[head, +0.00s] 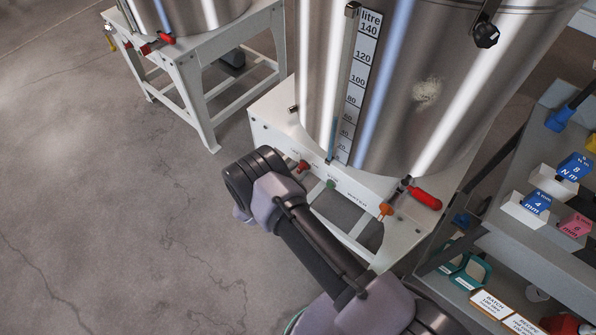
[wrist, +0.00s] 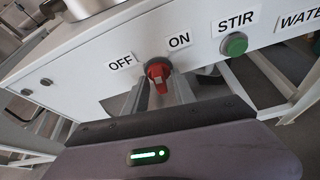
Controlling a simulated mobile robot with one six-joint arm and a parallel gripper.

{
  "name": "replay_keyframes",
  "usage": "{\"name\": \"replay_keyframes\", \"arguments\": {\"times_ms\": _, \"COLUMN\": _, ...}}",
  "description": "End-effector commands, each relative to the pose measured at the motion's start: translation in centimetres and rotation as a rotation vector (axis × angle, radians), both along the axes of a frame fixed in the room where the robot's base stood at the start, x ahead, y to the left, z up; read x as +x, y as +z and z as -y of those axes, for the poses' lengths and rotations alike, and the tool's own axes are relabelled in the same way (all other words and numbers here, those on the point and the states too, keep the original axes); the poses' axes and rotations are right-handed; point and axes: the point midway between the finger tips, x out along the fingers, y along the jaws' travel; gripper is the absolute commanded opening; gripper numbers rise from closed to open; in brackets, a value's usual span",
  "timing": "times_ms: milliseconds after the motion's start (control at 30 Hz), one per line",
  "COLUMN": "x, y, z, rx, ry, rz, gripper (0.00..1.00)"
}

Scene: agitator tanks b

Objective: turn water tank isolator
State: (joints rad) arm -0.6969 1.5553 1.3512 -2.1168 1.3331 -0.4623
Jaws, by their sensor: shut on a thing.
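The red isolator knob (wrist: 157,73) is on the white front panel of the tank stand, between the OFF label (wrist: 120,64) and the ON label (wrist: 179,40). My gripper (wrist: 162,84) is shut on the knob, with its two grey fingers on either side of it. The knob's exact angle is hard to tell. In the head view the red knob (head: 303,166) shows just right of my wrist, and my fingers are mostly hidden there. The steel water tank (head: 400,90) with its litre scale stands on this stand.
A green STIR button (wrist: 235,44) sits right of the knob. A red valve handle (head: 425,197) and an orange part (head: 386,209) stick out at the stand's right. A grey shelf (head: 480,240) with blocks is close on the right. Open floor (head: 110,220) lies left.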

Motion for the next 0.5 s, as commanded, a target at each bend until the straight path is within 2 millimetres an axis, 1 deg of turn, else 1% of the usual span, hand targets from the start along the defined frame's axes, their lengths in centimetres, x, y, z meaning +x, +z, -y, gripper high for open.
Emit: {"name": "replay_keyframes", "arguments": {"times_ms": 500, "x": 0.18, "y": -0.09, "z": -0.27, "rx": -0.379, "ry": -0.001, "rz": -0.295, "gripper": 0.0}}
